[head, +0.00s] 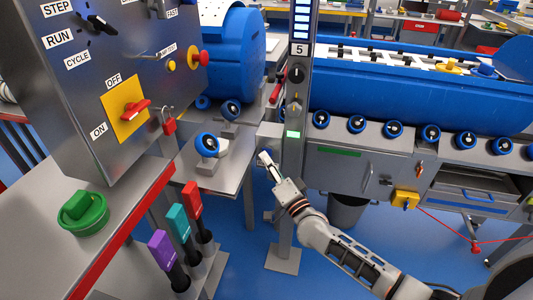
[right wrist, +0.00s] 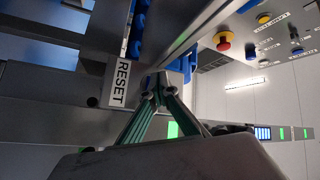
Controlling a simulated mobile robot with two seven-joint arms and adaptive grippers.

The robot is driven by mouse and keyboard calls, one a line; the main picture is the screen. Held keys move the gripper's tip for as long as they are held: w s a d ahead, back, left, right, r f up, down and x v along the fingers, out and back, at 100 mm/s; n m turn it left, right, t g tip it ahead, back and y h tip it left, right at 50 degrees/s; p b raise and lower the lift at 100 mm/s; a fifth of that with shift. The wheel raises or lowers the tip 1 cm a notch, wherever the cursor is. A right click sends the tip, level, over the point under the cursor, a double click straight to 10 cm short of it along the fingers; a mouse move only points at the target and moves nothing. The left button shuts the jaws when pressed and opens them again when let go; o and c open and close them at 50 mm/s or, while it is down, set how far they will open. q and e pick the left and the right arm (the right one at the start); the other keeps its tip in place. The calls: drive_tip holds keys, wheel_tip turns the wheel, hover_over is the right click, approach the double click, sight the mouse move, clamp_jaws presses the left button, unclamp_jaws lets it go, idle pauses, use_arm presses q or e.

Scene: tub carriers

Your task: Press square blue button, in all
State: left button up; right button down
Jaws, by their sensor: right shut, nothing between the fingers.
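My right gripper (head: 265,158) is shut and empty, close to the left side of the grey post marked 5 (head: 292,110). In the right wrist view its fingertips (right wrist: 157,92) meet beside a white RESET label (right wrist: 121,83). A blue piece (right wrist: 185,65) shows just beyond the fingertips. I cannot tell whether it is the square blue button, or whether the fingers touch it. No square blue button is clear in the head view. My left gripper is not in view.
A grey control box (head: 75,85) with a red-on-yellow switch (head: 128,108) stands at left. Purple, teal and red handles (head: 180,234) rise below it. Blue floor (head: 240,275) is open in front of the post.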

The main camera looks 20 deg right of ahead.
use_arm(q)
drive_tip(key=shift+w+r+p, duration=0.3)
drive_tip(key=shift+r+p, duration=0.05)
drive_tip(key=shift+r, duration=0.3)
use_arm(e)
drive_tip(key=shift+s+a+r, duration=0.1)
drive_tip(key=shift+s+a, duration=0.3)
drive_tip(key=shift+s, duration=0.25)
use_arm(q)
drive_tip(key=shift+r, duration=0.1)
use_arm(e)
drive_tip(key=shift+s, duration=0.1)
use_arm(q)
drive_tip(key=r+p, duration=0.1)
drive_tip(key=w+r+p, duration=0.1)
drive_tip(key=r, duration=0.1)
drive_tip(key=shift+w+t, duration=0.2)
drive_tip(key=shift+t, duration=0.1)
use_arm(e)
drive_tip(key=s+a, duration=0.1)
drive_tip(key=s, duration=0.1)
drive_tip(key=s+a, duration=0.1)
drive_tip(key=s, duration=0.1)
drive_tip(key=shift+a, duration=0.4)
